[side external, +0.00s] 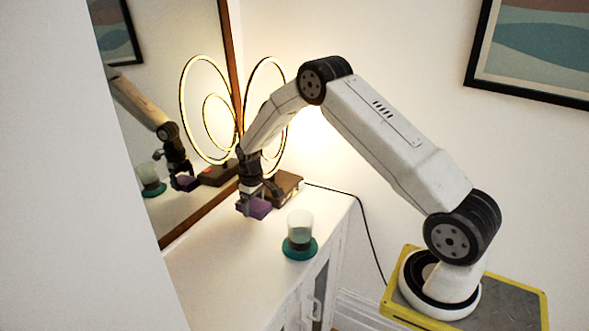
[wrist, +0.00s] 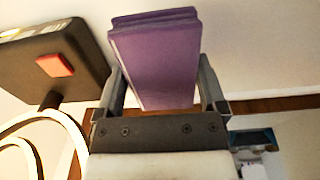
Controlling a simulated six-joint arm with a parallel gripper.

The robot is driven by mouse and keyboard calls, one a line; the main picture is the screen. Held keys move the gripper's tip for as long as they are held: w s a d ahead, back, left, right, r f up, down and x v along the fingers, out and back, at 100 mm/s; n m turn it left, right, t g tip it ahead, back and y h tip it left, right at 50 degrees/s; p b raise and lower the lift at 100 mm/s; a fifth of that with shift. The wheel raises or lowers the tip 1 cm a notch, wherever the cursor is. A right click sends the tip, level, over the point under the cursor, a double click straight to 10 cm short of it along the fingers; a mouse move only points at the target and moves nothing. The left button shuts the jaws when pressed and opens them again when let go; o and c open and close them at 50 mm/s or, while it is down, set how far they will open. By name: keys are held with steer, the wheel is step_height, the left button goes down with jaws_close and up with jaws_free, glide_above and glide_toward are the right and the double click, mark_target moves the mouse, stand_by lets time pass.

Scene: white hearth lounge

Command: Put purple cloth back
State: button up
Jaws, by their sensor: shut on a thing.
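The purple cloth (side external: 258,209) is a folded block between the fingers of my gripper (side external: 250,196), over the white cabinet top (side external: 235,262) near the mirror. In the wrist view the cloth (wrist: 160,60) fills the space between the two fingers of my gripper (wrist: 161,80). My gripper is shut on it. I cannot tell whether the underside of the cloth touches the cabinet top.
A lamp with glowing rings (side external: 265,75) has a dark box base (side external: 285,188) close beside my gripper; its red button (wrist: 55,64) shows in the wrist view. A clear glass (side external: 300,226) stands on a teal coaster (side external: 299,251). A framed mirror (side external: 190,150) borders the cabinet.

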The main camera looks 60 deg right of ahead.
mark_target(255, 221)
steer(key=shift+f, duration=1.95)
steer(key=shift+f, duration=0.1)
steer(key=o, duration=0.9)
step_height(255, 221, up, 12)
steer(key=shift+r, duration=0.1)
steer(key=shift+s+a+r, duration=0.1)
